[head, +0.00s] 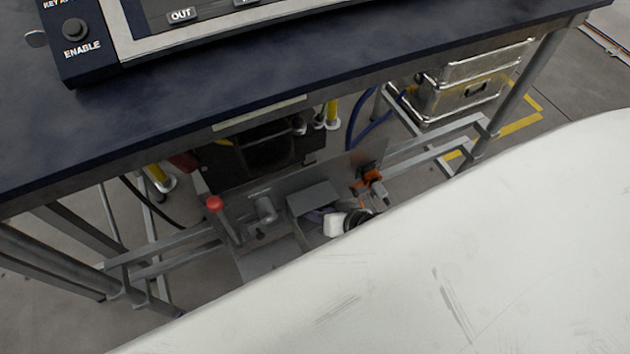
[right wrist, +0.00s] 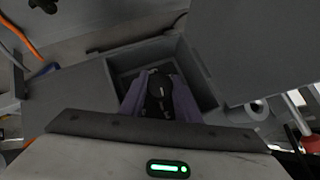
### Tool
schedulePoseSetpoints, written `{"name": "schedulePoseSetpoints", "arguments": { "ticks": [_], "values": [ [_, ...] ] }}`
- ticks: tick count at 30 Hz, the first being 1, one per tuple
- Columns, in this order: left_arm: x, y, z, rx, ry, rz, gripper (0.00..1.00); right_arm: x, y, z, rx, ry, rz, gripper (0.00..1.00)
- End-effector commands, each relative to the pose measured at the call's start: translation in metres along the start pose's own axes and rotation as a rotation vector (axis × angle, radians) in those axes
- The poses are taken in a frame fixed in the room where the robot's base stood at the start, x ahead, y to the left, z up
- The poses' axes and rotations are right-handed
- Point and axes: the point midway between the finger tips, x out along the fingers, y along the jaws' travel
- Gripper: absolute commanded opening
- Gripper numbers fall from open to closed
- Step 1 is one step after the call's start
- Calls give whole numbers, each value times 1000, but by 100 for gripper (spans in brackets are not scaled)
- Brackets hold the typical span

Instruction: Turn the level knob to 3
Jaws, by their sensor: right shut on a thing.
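The level knob (right wrist: 160,90) is a black knob with a small light mark, inside an open grey box (right wrist: 201,75) in the right wrist view. My right gripper (right wrist: 158,98) has its purple fingers on both sides of the knob and is shut on it. In the head view my right gripper (head: 320,214) reaches into the grey box (head: 312,195) below the table, and the knob is hidden there. I cannot read any level numbers. My left gripper is in neither view.
The dark table top (head: 300,75) with a control panel overhangs the box. A red-topped lever (head: 214,204) and a grey cylinder (head: 264,209) stand left of the box. An orange part (head: 372,184) is at its right. A metal case (head: 470,88) is farther back.

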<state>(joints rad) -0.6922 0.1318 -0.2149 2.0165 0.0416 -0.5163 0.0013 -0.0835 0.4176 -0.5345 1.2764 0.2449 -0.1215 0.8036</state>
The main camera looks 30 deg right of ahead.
Motion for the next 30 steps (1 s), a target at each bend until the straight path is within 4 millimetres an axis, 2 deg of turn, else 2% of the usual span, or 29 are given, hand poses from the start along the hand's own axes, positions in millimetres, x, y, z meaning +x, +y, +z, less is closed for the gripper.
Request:
{"name": "schedulePoseSetpoints", "arguments": {
  "ticks": [1,10,25,26,28,30],
  "values": [
    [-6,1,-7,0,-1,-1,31,-3,-2,-1,-10,-2,21,7],
    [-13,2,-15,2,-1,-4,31,-1,1,0,-83,1,89,7],
    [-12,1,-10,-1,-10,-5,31,0,2,0,-97,3,100,7],
    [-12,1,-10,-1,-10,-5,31,0,2,0,-97,3,100,33],
    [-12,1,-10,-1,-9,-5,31,0,2,0,-97,4,99,44],
    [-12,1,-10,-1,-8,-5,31,0,2,0,-97,4,99,47]
  ]
}}
